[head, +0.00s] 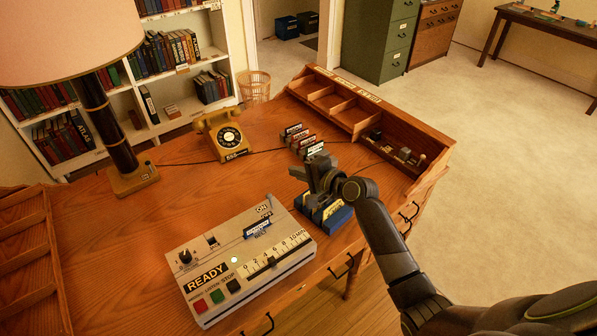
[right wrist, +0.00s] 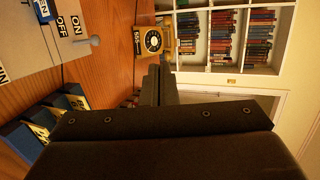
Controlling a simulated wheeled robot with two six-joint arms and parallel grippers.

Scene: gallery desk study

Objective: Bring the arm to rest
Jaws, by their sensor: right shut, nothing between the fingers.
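My right gripper (head: 297,173) is above the desk's right half, over a blue block rack with yellow labels (head: 338,217). Its fingers also show in the right wrist view (right wrist: 160,84), closed together with nothing between them. My right arm reaches in from the lower right and hides part of the rack. My left gripper is in neither view.
A grey console (head: 215,290) marked READY lies left of the gripper. A yellow telephone (head: 222,135), a lamp (head: 133,180) and small labelled holders (head: 303,141) stand on the desk (head: 170,215). A wooden compartment tray (head: 345,115) lines its right edge.

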